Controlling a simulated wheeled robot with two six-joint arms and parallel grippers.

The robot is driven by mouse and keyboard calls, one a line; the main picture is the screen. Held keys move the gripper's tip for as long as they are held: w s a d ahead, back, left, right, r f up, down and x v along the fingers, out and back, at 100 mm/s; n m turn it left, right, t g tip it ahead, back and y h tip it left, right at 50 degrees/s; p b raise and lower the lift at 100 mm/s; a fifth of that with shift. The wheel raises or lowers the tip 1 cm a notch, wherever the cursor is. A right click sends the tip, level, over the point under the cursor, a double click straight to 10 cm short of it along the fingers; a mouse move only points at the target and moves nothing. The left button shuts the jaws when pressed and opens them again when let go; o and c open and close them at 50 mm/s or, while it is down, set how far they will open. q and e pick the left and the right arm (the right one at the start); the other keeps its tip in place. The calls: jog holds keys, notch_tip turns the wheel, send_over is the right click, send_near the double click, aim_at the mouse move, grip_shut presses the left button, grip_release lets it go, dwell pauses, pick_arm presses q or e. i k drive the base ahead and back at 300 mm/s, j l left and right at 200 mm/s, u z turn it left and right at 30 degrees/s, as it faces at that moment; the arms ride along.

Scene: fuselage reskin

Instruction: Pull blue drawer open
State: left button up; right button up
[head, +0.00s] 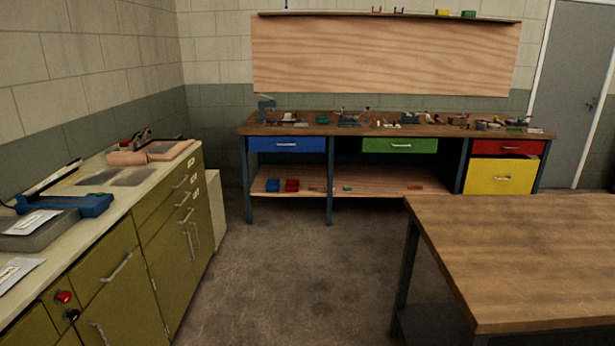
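The blue drawer (287,144) is in the left part of the long workbench (340,129) against the far wall. It looks closed, its front level with the bench frame, with a small silver handle (287,144) at its middle. It is well away, across the room. Neither of my grippers shows in the head view.
Olive cabinets (165,235) with a cluttered counter run along the left. A wooden table (520,240) stands at the front right. Bare concrete floor (290,260) lies open between them up to the bench. The bench also has a green drawer (380,146), a red drawer (488,148) and a yellow front (485,178).

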aim_at(301, 144)
jog(key=i, duration=4.05)
